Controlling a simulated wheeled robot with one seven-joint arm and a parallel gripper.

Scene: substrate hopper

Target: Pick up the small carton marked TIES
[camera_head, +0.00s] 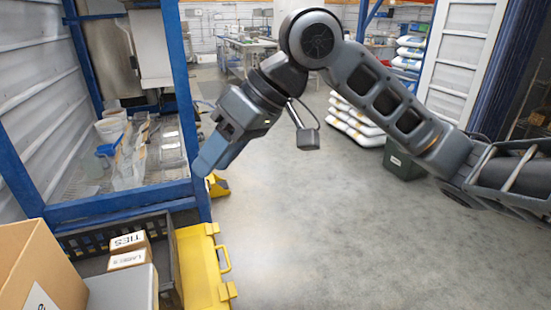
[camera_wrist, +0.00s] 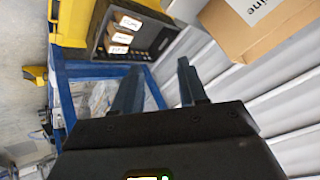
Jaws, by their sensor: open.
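The small carton marked TIES (camera_head: 128,241) is pale brown with a white label and stands in a dark crate (camera_head: 75,243) at the lower left of the head view. A similar carton, seemingly marked LABELS (camera_head: 127,261), is right in front of it. The wrist view shows several small labelled cartons in the crate (camera_wrist: 150,38), but their print is too blurred to tell which is TIES. My gripper (camera_head: 208,158) is open and empty, above and beyond the crate, apart from the carton. Its two fingers also show in the wrist view (camera_wrist: 158,80).
A large cardboard box (camera_head: 40,268) stands left of the crate, and a grey box (camera_head: 122,288) in front of the cartons. A yellow case (camera_head: 198,265) lies along the crate's right side. A blue frame (camera_head: 120,206) rises behind.

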